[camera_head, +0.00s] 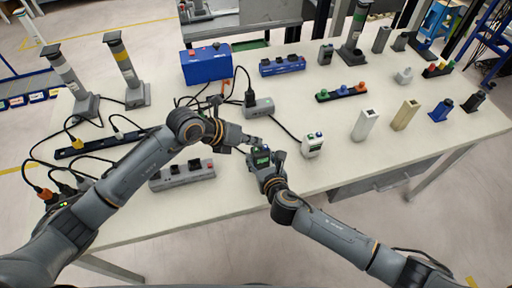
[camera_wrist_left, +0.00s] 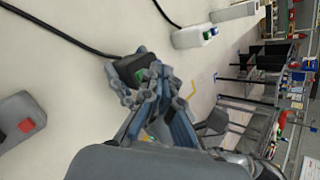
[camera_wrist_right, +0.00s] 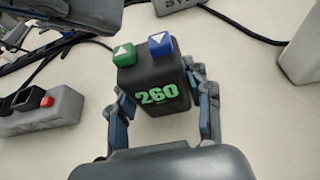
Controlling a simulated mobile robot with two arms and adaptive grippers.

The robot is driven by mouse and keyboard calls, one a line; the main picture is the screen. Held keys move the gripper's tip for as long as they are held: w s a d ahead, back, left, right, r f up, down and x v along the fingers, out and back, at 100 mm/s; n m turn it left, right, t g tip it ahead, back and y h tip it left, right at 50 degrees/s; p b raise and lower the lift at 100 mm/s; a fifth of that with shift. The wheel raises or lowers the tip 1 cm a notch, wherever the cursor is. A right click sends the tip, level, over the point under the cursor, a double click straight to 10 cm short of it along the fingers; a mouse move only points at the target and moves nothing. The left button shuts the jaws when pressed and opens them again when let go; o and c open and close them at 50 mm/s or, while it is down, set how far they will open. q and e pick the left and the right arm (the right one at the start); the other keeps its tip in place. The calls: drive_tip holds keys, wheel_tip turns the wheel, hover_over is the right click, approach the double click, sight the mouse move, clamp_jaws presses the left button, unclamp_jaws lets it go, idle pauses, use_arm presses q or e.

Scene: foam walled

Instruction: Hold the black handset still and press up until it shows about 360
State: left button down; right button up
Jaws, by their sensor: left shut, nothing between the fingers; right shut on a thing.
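The black handset (camera_wrist_right: 160,85) is upright between the fingers of my right gripper (camera_wrist_right: 162,92), which is shut on its sides. Its green display reads 260. On top are a green button (camera_wrist_right: 122,52) and a blue button (camera_wrist_right: 160,43), each with a white arrow mark. The handset also shows in the head view (camera_head: 261,157) and the left wrist view (camera_wrist_left: 130,68). My left gripper (camera_head: 255,141) is shut and empty, close beside the handset's top. In the right wrist view it shows at the upper left, apart from the buttons.
A white handset (camera_head: 312,145) with blue and green buttons stands to the right. A grey power strip (camera_head: 182,175) lies to the left, and a grey box (camera_head: 259,108) with a black cable lies behind. The table's front right is clear.

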use_arm(q)
drive_tip(key=shift+f, duration=0.1)
use_arm(e)
drive_tip(key=shift+f, duration=0.1)
use_arm(q)
drive_tip(key=shift+f, duration=0.35)
drive_tip(key=shift+f, duration=0.55)
idle(1.4)
idle(0.7)
drive_tip(key=shift+r, duration=1)
drive_tip(key=shift+r, duration=0.1)
wheel_tip(320, 180, up, 5)
drive_tip(key=shift+f, duration=0.1)
idle(0.4)
